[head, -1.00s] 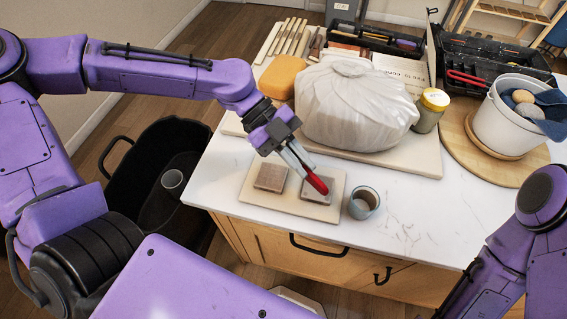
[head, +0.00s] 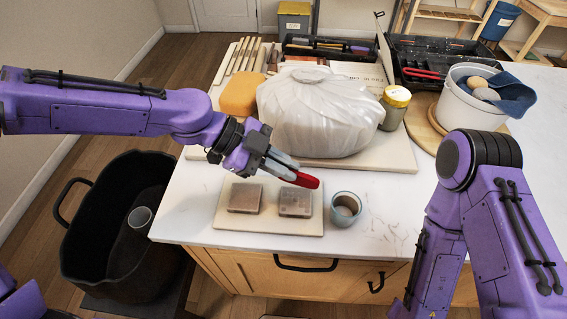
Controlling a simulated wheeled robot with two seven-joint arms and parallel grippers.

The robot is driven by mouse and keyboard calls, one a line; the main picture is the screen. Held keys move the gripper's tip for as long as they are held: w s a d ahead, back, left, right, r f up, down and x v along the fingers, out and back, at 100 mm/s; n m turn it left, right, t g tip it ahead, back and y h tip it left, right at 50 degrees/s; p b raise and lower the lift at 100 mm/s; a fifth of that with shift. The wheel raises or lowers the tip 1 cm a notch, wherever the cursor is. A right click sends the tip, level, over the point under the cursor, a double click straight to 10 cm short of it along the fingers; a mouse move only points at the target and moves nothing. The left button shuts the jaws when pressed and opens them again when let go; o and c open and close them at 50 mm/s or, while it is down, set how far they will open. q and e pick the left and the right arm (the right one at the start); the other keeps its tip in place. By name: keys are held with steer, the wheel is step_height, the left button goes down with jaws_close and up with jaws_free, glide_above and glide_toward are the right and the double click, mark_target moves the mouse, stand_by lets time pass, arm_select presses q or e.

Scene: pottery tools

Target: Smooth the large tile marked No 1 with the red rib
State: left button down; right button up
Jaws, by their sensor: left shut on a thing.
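My left gripper (head: 281,168) is shut on the red rib (head: 302,179). It holds the rib above the back edge of the right one of two square grey-brown tiles. The left tile (head: 245,197) and the right tile (head: 295,203) lie side by side on a pale board (head: 270,225). I cannot make out a No 1 mark on either tile, and they look about the same size. The rib looks apart from the tile, but the gap is hard to judge. My right arm shows at the right, but its gripper is out of view.
A glass cup (head: 346,209) stands just right of the board. Behind are a bagged lump (head: 320,112), an orange sponge (head: 239,94), a yellow-lidded jar (head: 394,107) and a white bucket (head: 468,105). The counter's front right is clear.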

arm_select(q)
steer(key=s+d+f+b, duration=0.1)
steer(key=s+f+b, duration=0.3)
steer(key=b, duration=0.1)
steer(key=shift+d+f, duration=0.25)
steer(key=shift+f, duration=0.15)
